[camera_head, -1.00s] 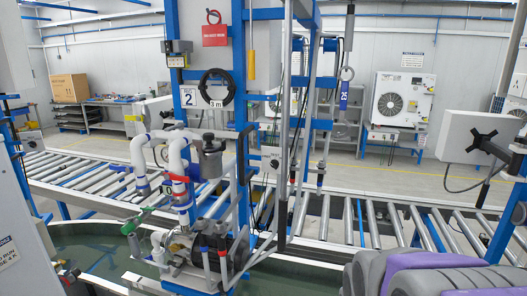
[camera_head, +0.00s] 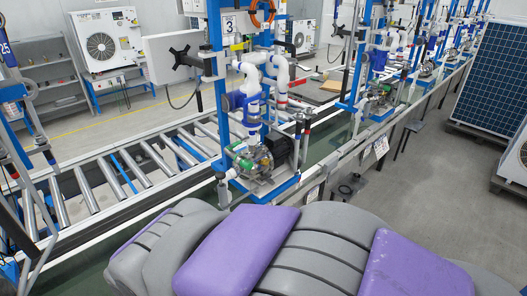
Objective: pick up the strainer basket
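I cannot make out a strainer basket anywhere in this view. The pump test station marked 3 (camera_head: 231,24) stands in the middle, with white pipes (camera_head: 281,80), a blue fitting (camera_head: 235,101) and a green and grey pump (camera_head: 250,160) on a blue frame. If a basket sits inside a part there, it is hidden. My gripper is not in view. A large grey and purple padded part, seemingly of my own body, fills the bottom of the picture.
A roller conveyor (camera_head: 98,186) runs along the left behind the stations. More pump stations (camera_head: 380,80) line up toward the back right. A monitor (camera_head: 172,55) juts out left of station 3. Dark panels (camera_head: 492,75) stand at right. Grey floor (camera_head: 420,190) lies open between.

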